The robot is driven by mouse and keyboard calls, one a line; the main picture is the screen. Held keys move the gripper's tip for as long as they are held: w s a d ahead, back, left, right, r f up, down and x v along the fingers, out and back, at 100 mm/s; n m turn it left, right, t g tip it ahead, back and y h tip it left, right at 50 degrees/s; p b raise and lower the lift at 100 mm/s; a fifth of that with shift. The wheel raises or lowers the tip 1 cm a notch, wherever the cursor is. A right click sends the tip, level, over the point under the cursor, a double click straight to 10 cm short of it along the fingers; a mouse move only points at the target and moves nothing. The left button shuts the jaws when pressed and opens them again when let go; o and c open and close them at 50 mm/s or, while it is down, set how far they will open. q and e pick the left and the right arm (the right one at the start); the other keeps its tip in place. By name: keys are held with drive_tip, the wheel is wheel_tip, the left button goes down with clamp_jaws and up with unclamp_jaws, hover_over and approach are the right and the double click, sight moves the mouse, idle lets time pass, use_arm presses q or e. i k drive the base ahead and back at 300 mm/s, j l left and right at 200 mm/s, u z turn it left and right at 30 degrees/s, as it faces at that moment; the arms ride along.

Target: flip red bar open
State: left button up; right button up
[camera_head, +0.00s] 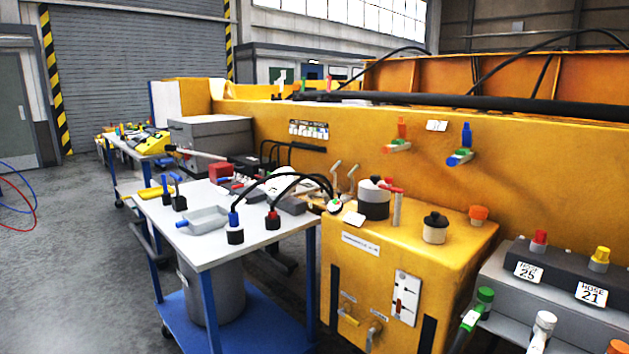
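A small red bar (391,188) lies roughly level at the top of a pale upright post on the yellow cabinet (408,230). It sits just right of a dark grey and white canister (373,199). I cannot tell from the picture alone which of these red parts is the task's bar. Neither of my grippers shows in this view.
A grey unit with hose labels (528,271) and colored fittings stands at the right. Open floor (80,260) lies at the left.

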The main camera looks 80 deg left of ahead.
sight(388, 180)
drive_tip(key=j+u, duration=0.1)
drive_tip(key=u, duration=2.15)
